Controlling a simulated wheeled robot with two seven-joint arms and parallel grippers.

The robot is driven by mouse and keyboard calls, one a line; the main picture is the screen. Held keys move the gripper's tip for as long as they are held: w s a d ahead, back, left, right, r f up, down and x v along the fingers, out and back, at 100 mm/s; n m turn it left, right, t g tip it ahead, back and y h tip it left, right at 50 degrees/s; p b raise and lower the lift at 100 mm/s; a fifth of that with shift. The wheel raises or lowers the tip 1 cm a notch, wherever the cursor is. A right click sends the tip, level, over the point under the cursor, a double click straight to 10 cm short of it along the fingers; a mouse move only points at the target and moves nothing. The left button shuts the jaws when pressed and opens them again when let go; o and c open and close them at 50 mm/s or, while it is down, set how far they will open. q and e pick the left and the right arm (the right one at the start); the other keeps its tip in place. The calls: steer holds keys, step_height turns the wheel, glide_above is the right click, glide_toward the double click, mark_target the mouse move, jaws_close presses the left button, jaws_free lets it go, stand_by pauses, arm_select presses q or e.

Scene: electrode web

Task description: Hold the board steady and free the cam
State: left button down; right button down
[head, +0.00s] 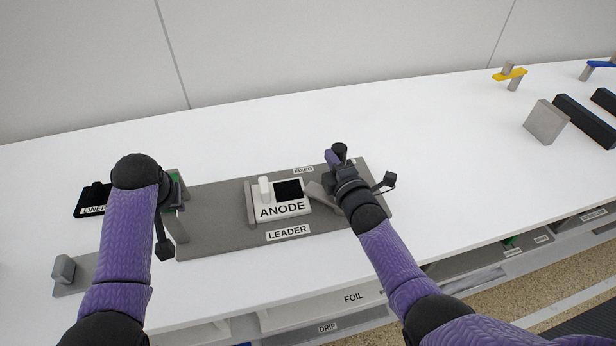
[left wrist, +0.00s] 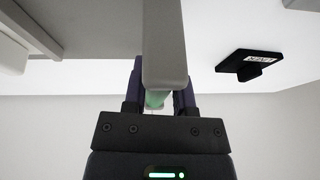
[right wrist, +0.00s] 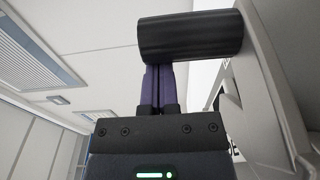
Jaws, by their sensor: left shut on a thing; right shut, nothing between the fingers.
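The grey board (head: 225,240), marked LEADER and FIXED, lies on the white table. A white ANODE block (head: 281,207) with a black square and a white knob sits on it. My left gripper (head: 174,192) is shut on a grey upright handle (left wrist: 165,45) at the board's left end. My right gripper (head: 334,158) is shut and empty at the board's right part. A black cylindrical knob (right wrist: 190,36) crosses in front of its fingertips; I cannot tell whether they touch. A grey lever (head: 322,196), possibly the cam, shows beside the ANODE block, partly hidden by my right gripper.
A black LINER piece (head: 93,200) lies left of my left arm, behind a small grey plate with a knob (head: 65,268). Grey and black blocks (head: 546,121) and a yellow-topped stand (head: 510,75) are at the far right. Shelves marked FOIL and DRIP are below the front edge.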

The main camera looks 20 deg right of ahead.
arm_select(q)
steer(key=shift+s+a+f, duration=0.1)
steer(key=shift+a+f, duration=0.05)
steer(key=shift+f, duration=0.05)
arm_select(e)
steer(key=shift+s, duration=0.1)
stand_by(0.5)
steer(key=s+y, duration=0.1)
steer(key=s, duration=0.2)
steer(key=s+n+y, duration=0.1)
steer(key=s, duration=0.3)
steer(key=s+n+y, duration=0.1)
steer(key=s, duration=0.2)
steer(key=shift+s+d+g+y, duration=0.1)
steer(key=shift+s+g+y, duration=0.05)
steer(key=shift+g+y, duration=0.15)
steer(key=shift+w+f+n+g+y, duration=0.15)
steer(key=shift+w+n+g+y, duration=0.35)
steer(key=shift+n+y, duration=0.45)
glide_above(314, 184)
steer(key=d, duration=0.3)
steer(key=shift+d, duration=0.6)
